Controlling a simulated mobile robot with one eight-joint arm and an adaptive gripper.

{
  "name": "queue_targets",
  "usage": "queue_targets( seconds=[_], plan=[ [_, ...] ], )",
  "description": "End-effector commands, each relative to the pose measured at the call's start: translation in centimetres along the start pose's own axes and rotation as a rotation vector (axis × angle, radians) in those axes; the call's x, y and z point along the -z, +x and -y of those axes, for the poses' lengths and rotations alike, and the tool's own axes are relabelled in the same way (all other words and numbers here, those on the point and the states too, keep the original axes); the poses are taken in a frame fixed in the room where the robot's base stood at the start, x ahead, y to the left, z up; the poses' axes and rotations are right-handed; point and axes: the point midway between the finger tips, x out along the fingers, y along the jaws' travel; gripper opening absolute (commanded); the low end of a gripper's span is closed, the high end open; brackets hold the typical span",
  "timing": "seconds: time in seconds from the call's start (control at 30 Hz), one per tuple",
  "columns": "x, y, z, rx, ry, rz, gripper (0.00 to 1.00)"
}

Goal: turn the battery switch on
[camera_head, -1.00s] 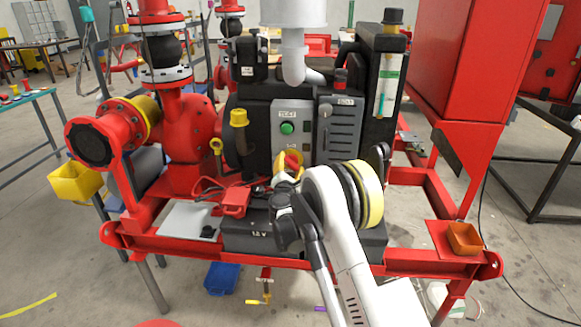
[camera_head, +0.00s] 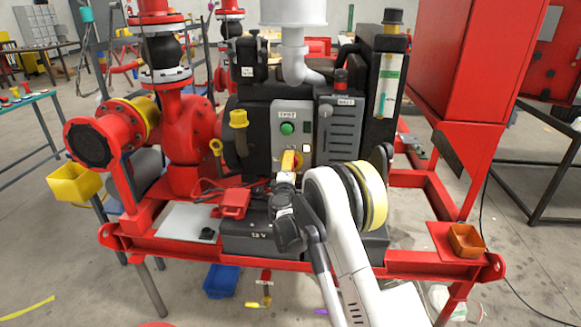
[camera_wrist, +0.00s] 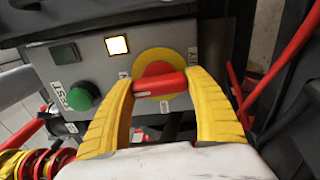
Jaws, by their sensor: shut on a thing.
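The battery switch is a red handle (camera_wrist: 160,84) on a yellow round plate (camera_wrist: 157,60), at the lower part of the grey control panel (camera_wrist: 97,60). In the wrist view my gripper's (camera_wrist: 162,84) yellow fingers are shut on the handle, one at each end. In the head view my gripper (camera_head: 290,163) is at the panel and hides the handle; only an edge of the yellow plate (camera_head: 300,161) shows. A square lamp (camera_wrist: 117,44) beside the switch is lit; it also shows in the head view (camera_head: 306,148).
A green button (camera_head: 287,128) sits on the panel above the switch. The black battery box (camera_head: 250,238) and red clamp (camera_head: 235,203) lie below and left. Red pipework (camera_head: 190,130) stands left, a red cabinet (camera_head: 455,70) right.

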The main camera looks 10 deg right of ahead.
Motion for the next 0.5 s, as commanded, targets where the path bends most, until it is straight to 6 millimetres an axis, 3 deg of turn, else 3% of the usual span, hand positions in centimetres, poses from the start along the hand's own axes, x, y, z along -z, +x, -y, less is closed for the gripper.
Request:
queue_targets(
  seconds=[0.5],
  plan=[
    [-0.02,-0.05,0.08,0.001,0.076,0.001,0.33]
  ],
)
